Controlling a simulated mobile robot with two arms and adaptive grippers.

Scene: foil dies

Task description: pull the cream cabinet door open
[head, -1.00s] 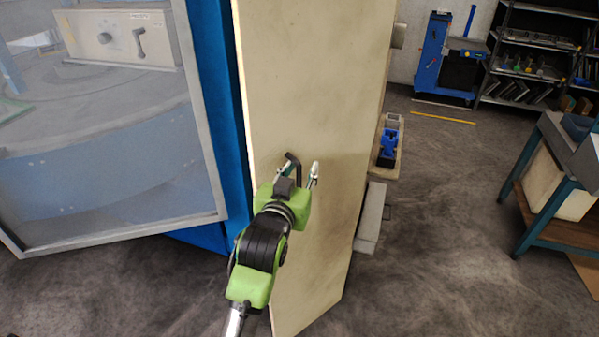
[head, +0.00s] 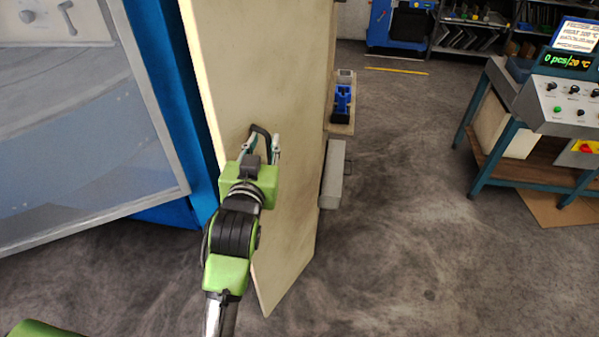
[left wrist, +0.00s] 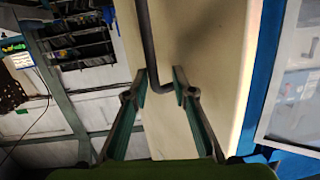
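The cream cabinet door (head: 275,80) is a tall panel in the middle of the head view. It fills the centre of the left wrist view (left wrist: 215,60). A dark bent handle (head: 262,131) stands out from its face. My left gripper (head: 266,150) is at the handle. In the left wrist view its two fingers (left wrist: 161,82) are apart, on either side of the lower part of the handle (left wrist: 149,45), with a gap showing beside the bar. My right gripper is not in view.
A blue machine with a grey-framed window (head: 90,225) stands close on the left. A blue item (head: 342,100) on a cream ledge and a grey box (head: 333,172) show beyond the door's right edge. A control bench (head: 530,185) is at the right. The floor between is clear.

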